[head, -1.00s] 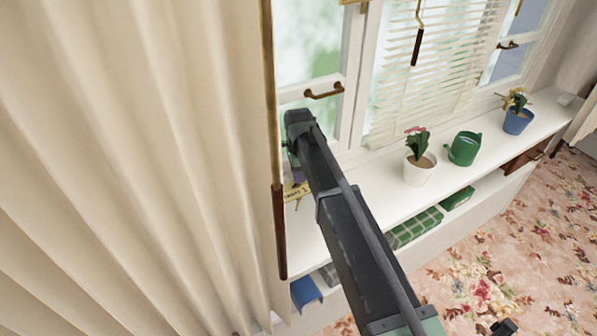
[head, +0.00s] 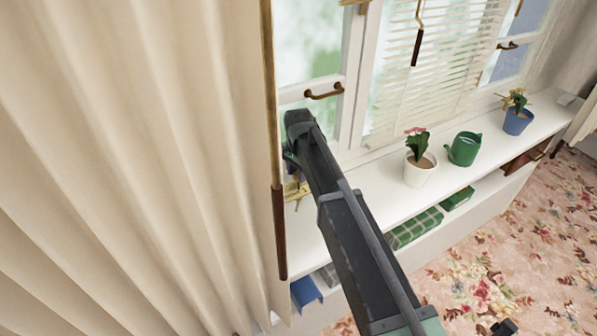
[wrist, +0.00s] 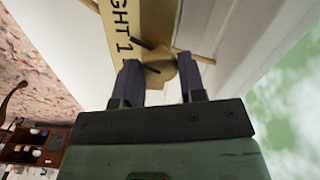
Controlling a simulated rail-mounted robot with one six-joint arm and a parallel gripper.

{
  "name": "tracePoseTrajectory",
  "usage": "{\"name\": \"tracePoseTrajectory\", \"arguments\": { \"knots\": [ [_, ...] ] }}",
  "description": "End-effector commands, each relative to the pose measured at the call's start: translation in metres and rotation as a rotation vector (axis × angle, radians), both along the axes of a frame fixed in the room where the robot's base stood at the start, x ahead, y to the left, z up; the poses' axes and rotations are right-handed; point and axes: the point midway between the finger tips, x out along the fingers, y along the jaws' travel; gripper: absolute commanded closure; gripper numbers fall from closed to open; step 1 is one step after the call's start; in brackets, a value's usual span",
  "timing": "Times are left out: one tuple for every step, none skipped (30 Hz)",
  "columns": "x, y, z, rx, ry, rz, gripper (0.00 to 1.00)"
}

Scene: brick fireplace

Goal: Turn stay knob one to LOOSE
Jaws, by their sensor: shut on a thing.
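Stay knob one is a brass knob (wrist: 160,70) on a brass plate (wrist: 118,28) in the wrist view. The plate's black lettering reads "GHT 1", its start cut off by the frame edge. A dark bar crosses the brass beside the knob. My gripper (wrist: 158,68) has its two dark purple fingers on either side of the knob and is shut on it. In the head view my gripper (head: 293,172) is at the window sill behind my arm, by the brass plate (head: 298,190). The knob itself is hidden there, and its exact angle is unclear.
A cream curtain (head: 130,170) and a brass rod with a brown handle (head: 278,230) hang close left of my gripper. A white pot with a plant (head: 420,168), a green watering can (head: 463,150) and a blue pot (head: 517,121) stand further right on the sill.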

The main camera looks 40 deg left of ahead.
Motion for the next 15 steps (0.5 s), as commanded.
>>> {"name": "tracePoseTrajectory", "arguments": {
  "knots": [
    [-0.0001, -0.0002, -0.0001, 0.000, 0.000, 0.041, 0.86],
    [-0.0001, -0.0002, -0.0001, 0.000, 0.000, 0.070, 0.86],
    [-0.0001, -0.0001, -0.0001, 0.000, 0.000, 0.108, 0.86],
    [-0.0001, -0.0002, -0.0001, 0.000, 0.000, 0.136, 0.86],
    [-0.0001, -0.0002, -0.0001, 0.000, 0.000, 0.165, 0.86],
    [-0.0001, -0.0002, -0.0001, 0.000, 0.000, 0.203, 0.86],
    [-0.0001, -0.0002, -0.0001, 0.000, 0.000, 0.231, 0.86],
    [-0.0001, -0.0002, -0.0001, 0.000, 0.000, 0.260, 0.86],
    [-0.0001, -0.0002, -0.0001, 0.000, 0.000, 0.297, 0.86],
    [-0.0001, -0.0002, -0.0001, 0.000, 0.000, 0.326, 0.86],
    [-0.0001, -0.0002, -0.0001, 0.000, 0.000, 0.355, 0.86],
    [-0.0001, -0.0002, -0.0001, 0.000, 0.000, 0.392, 0.86],
    [-0.0002, -0.0002, -0.0001, -0.001, 0.000, 0.421, 0.86],
    [-0.0001, -0.0002, -0.0001, -0.001, 0.000, 0.450, 0.86],
    [-0.0001, -0.0002, -0.0001, -0.001, 0.000, 0.487, 0.86]
  ]
}}
